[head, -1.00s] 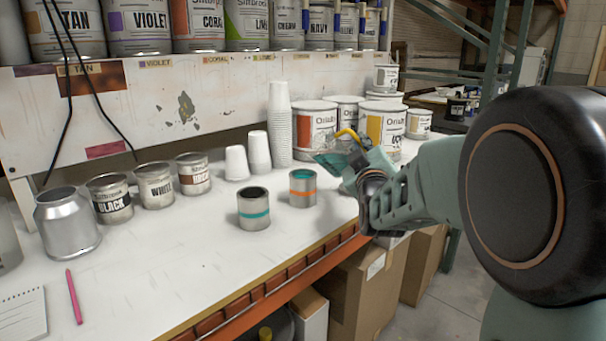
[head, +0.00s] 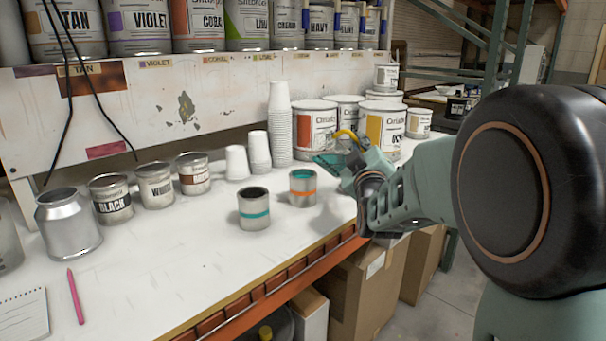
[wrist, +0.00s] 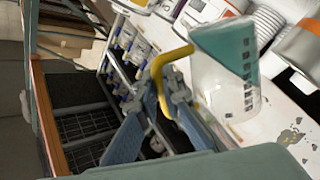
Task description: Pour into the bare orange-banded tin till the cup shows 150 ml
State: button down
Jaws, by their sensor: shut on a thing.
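The bare metal tin with the orange band (head: 303,194) stands upright on the bench, with teal showing inside its mouth. A clear measuring cup (head: 328,160) with teal liquid is held tilted, just right of and above the tin's rim. It also shows in the wrist view (wrist: 228,80), with dark marks on its wall that are too small to read. My gripper (head: 352,150) is shut on the cup's yellow handle, which shows clearly in the wrist view (wrist: 160,75). I see no clear stream between cup and tin.
A teal-banded tin (head: 254,213) stands close on the left. Stacks of white paper cups (head: 279,125) and large labelled cans (head: 316,125) stand behind. Several small cans (head: 156,188) and a silver canister (head: 68,225) are at left.

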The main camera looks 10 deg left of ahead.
jog(key=shift+s+a+r+n+p, duration=0.1)
jog(key=shift+a+r+n+p, duration=0.1)
jog(key=shift+r+n+p, duration=0.45)
jog(key=shift+a+r+n+p, duration=0.2)
jog(key=shift+r+n+p, duration=0.2)
jog(key=shift+p, duration=0.4)
dwell(1.3)
jog(key=shift+a+n+y+p, duration=0.35)
jog(key=shift+n+p, duration=0.15)
jog(key=shift+n, duration=0.15)
dwell(1.3)
